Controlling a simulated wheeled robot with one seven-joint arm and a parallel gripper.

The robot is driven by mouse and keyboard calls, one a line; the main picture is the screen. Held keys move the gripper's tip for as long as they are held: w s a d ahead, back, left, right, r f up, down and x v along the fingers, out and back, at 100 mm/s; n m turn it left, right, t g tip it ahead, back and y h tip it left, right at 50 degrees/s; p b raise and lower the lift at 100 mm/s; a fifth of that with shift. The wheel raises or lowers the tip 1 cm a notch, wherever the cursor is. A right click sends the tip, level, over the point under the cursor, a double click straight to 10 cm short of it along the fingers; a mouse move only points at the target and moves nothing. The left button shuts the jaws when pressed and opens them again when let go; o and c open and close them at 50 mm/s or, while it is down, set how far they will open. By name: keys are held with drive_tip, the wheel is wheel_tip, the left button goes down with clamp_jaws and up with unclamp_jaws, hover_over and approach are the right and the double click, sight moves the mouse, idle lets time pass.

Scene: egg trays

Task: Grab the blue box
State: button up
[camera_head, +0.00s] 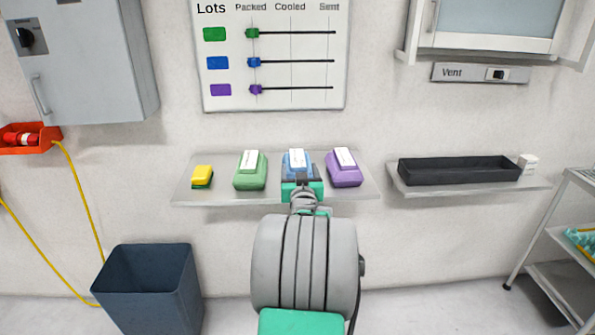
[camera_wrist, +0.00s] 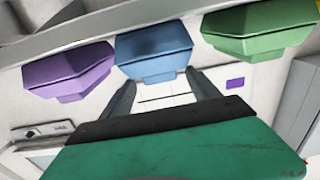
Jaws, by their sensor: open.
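The blue box (camera_head: 298,158) with a white label sits on the wall shelf between the green box (camera_head: 250,172) and the purple box (camera_head: 343,170). My gripper (camera_head: 300,180) is in front of the blue box and partly hides its lower part. In the wrist view, the picture is turned over and the blue box (camera_wrist: 154,52) lies straight ahead of my open gripper (camera_wrist: 160,79). The two dark fingers point at its sides, with nothing held. I cannot tell whether the fingertips touch the box.
A yellow-and-green item (camera_head: 202,176) sits at the left of the shelf (camera_head: 225,196). A black tray (camera_head: 458,171) lies on another shelf to the right. A dark bin (camera_head: 150,290) stands on the floor at left. A metal rack (camera_head: 560,200) is at far right.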

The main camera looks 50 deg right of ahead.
sight(298, 160)
drive_tip(key=x, duration=0.6)
drive_tip(key=shift+c, duration=0.4)
clamp_jaws()
drive_tip(key=shift+r, duration=0.1)
idle(0.4)
